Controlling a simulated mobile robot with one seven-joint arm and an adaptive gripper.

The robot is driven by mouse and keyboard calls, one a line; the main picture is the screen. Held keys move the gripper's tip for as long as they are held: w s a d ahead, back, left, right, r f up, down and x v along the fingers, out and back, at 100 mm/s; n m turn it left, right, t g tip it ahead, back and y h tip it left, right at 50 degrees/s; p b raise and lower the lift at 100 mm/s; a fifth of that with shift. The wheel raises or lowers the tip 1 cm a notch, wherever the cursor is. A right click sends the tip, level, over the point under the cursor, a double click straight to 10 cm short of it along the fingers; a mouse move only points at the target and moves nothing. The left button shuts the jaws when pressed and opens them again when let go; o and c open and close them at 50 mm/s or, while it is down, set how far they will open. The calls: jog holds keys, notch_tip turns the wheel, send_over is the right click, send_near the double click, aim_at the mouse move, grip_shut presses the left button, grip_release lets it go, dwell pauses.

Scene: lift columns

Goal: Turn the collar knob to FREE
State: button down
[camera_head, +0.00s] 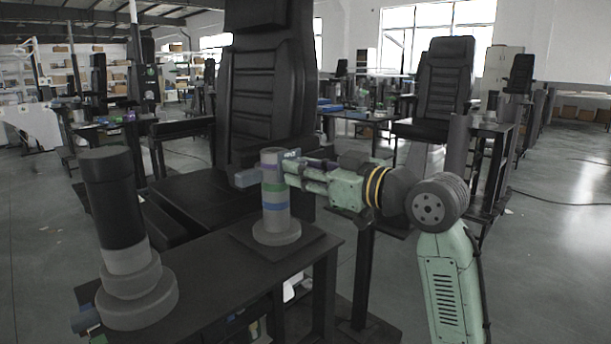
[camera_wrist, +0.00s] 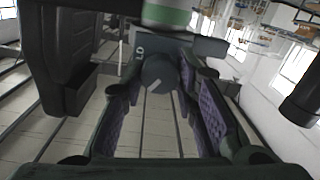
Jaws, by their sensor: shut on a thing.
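The near lift column (camera_head: 275,218) stands upright, with purple, green and blue bands. A blue-grey block (camera_head: 247,178) sticks out on its left at collar height. My gripper (camera_head: 287,168) reaches the column from the right, at its upper part. In the wrist view the round dark collar knob (camera_wrist: 158,72) sits between my purple-padded fingers (camera_wrist: 160,88), which are closed on it. Letters reading like "LO" show beside the knob; the rest of the label is hidden. In the head view my gripper hides the knob.
A second column (camera_head: 112,200), black above and grey below, stands at the front left. Both columns are on a dark table (camera_head: 215,280). A large black seat (camera_head: 265,85) stands close behind. Open floor lies to the right.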

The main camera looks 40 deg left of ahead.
jog(key=n+b, duration=0.2)
jog(key=n, duration=0.4)
jog(key=shift+n, duration=0.3)
dwell(0.3)
jog(key=c, duration=1.2)
grip_release()
jog(key=shift+c, duration=0.2)
jog(key=s+d, duration=0.1)
jog(key=d, duration=1.1)
jog(key=shift+r, duration=0.3)
